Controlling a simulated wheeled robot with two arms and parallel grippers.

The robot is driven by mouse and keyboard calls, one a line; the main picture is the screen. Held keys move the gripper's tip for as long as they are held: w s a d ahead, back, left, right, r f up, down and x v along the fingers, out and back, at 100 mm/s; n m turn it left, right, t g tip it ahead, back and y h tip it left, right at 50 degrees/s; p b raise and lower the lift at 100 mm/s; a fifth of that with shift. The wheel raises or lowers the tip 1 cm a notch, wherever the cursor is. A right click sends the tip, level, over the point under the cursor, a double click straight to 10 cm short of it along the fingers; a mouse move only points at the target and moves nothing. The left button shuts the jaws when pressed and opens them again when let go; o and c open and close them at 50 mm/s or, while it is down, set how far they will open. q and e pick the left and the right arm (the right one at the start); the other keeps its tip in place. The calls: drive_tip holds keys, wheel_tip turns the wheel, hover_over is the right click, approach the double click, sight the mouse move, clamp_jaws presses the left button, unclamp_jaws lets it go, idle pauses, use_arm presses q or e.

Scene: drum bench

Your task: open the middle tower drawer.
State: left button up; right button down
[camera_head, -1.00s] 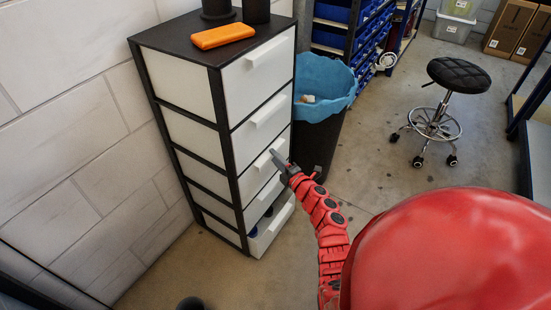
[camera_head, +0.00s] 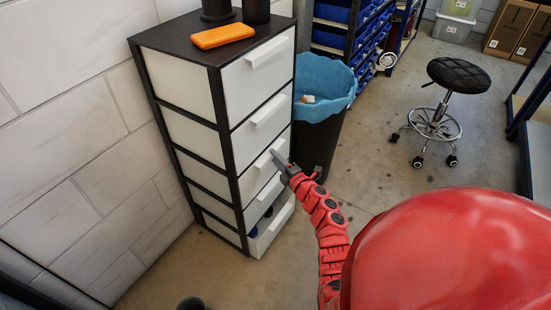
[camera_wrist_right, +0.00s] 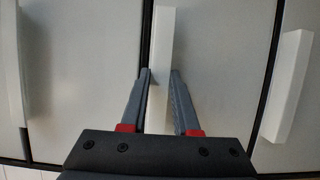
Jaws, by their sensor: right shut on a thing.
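The drawer tower (camera_head: 217,97) has a black frame and white drawers and stands against the wall in the head view. The middle drawer (camera_head: 254,178) is the third from the top and looks closed. My right gripper (camera_head: 276,155) reaches its white handle from the right. In the right wrist view, the two fingers of my right gripper (camera_wrist_right: 160,73) stand on either side of the upright white bar handle (camera_wrist_right: 163,40) and are shut on it. The drawer front lies behind the fingers. My left gripper is out of view.
The bottom drawer (camera_head: 271,230) stands partly out, with blue things inside. An orange case (camera_head: 222,36) lies on the tower top. A black bin with a blue liner (camera_head: 323,80) stands close at the tower's right. A black stool (camera_head: 459,75) stands farther right. Floor in front is clear.

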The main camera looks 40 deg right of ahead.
drive_tip(key=s+d, duration=0.4)
drive_tip(key=s, duration=0.7)
drive_tip(key=s+d, duration=0.4)
drive_tip(key=s, duration=0.7)
drive_tip(key=shift+d+f+b, duration=0.3)
drive_tip(key=shift+d+f, duration=0.05)
drive_tip(key=shift+d, duration=0.05)
drive_tip(key=c, duration=0.7)
unclamp_jaws()
drive_tip(key=shift+w, duration=0.15)
drive_tip(key=shift+r, duration=0.15)
drive_tip(key=s+p, duration=0.1)
drive_tip(key=s, duration=1.6)
drive_tip(key=shift+s+p, duration=0.25)
drive_tip(key=shift+p, duration=0.1)
